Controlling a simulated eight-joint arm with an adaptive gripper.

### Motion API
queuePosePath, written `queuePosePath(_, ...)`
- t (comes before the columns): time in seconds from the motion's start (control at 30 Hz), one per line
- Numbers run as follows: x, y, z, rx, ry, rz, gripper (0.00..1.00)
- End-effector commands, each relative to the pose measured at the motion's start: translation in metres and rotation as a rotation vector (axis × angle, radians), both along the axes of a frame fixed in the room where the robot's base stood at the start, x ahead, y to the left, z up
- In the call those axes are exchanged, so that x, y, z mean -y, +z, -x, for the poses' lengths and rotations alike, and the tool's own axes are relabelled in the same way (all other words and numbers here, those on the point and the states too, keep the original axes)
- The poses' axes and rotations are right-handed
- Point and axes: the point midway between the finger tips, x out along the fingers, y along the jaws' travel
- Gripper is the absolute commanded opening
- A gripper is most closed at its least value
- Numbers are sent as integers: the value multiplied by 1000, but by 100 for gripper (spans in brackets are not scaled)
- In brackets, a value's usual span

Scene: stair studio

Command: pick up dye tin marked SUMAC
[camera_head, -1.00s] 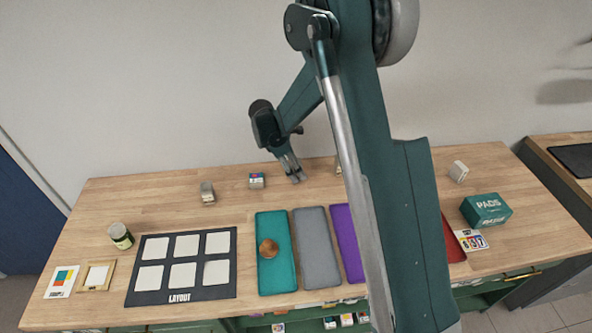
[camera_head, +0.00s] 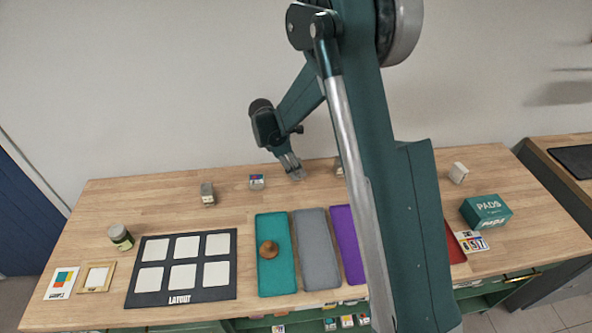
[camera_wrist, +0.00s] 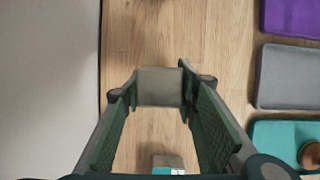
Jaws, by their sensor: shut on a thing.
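My gripper (camera_wrist: 160,92) is shut on a small square tin with a plain grey-beige top (camera_wrist: 160,84), which sits between the fingertips in the wrist view. No marking on this tin can be read. In the head view my gripper (camera_head: 296,174) is low over the back of the workbench, and the fingers mostly hide the tin. Another small tin with a coloured label (camera_head: 256,182) stands just to the left; it also shows at the bottom of the wrist view (camera_wrist: 167,162). A third small tin (camera_head: 208,193) stands farther left.
The wooden workbench (camera_head: 150,205) holds a dark layout board (camera_head: 186,296), teal (camera_head: 275,283), grey (camera_head: 315,255) and purple mats (camera_head: 345,240), a jar (camera_head: 120,237) and a green PADS box (camera_head: 486,210). The wall (camera_wrist: 45,90) is close behind my gripper. My arm hides part of the bench.

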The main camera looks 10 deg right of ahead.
Motion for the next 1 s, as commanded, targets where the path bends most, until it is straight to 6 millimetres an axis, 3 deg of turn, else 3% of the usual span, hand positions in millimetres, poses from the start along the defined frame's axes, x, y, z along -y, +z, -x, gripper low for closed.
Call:
queuePosePath(0.6, 0, 81, 0, 0, 0, 0, 16)
queuePosePath(1.0, 0, 91, 0, 0, 0, 0, 16)
